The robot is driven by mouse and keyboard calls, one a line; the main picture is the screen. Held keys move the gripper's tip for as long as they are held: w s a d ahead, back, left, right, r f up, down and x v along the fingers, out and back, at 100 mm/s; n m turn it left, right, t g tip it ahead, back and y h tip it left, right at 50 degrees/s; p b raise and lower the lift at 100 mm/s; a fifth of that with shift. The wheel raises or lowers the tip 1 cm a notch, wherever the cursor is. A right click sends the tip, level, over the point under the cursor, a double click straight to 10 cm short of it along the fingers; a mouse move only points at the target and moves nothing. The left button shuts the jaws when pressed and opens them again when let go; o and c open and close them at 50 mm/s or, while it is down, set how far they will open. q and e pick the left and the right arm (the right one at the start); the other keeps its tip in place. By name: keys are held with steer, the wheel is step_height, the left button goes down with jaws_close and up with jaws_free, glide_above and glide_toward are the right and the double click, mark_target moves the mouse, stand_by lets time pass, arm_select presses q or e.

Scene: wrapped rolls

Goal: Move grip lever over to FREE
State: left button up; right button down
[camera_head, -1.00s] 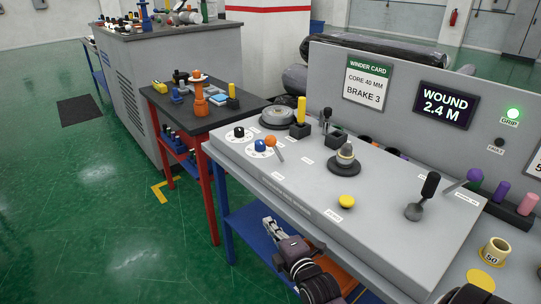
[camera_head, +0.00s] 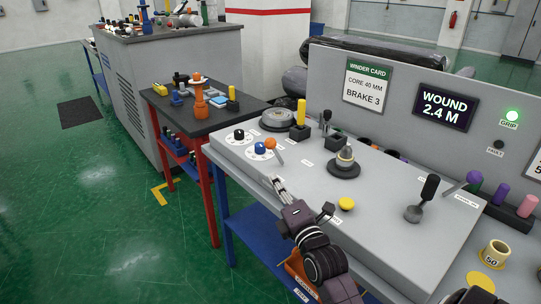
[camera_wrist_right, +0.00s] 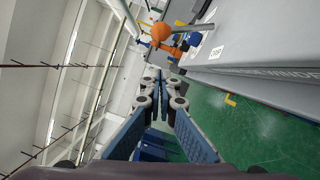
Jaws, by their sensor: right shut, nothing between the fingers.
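A lever with an orange ball knob (camera_head: 270,143) stands at the left end of the grey control panel (camera_head: 310,185), leaning left. Its orange knob (camera_wrist_right: 160,32) also shows in the right wrist view, ahead of the fingertips. A lamp labelled GRIP (camera_head: 513,114) glows green on the upright board. My right gripper (camera_head: 273,182) is shut and empty at the panel's front edge, apart from the lever; its closed fingers (camera_wrist_right: 163,88) fill the right wrist view's middle. My left gripper is out of view.
Close to the orange knob are blue (camera_head: 260,147) and black (camera_head: 239,134) knobs and a yellow upright handle (camera_head: 301,112). A yellow button (camera_head: 346,204) and black-handled lever (camera_head: 428,192) stand further right. A dark side table (camera_head: 205,110) with tools adjoins the panel's left.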

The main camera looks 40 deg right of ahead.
mark_target(275, 153)
steer(key=w+d+r+p, duration=0.1)
steer(key=w+d, duration=0.4)
steer(key=w, duration=0.4)
steer(key=shift+r, duration=0.4)
steer(key=shift+p, duration=0.3)
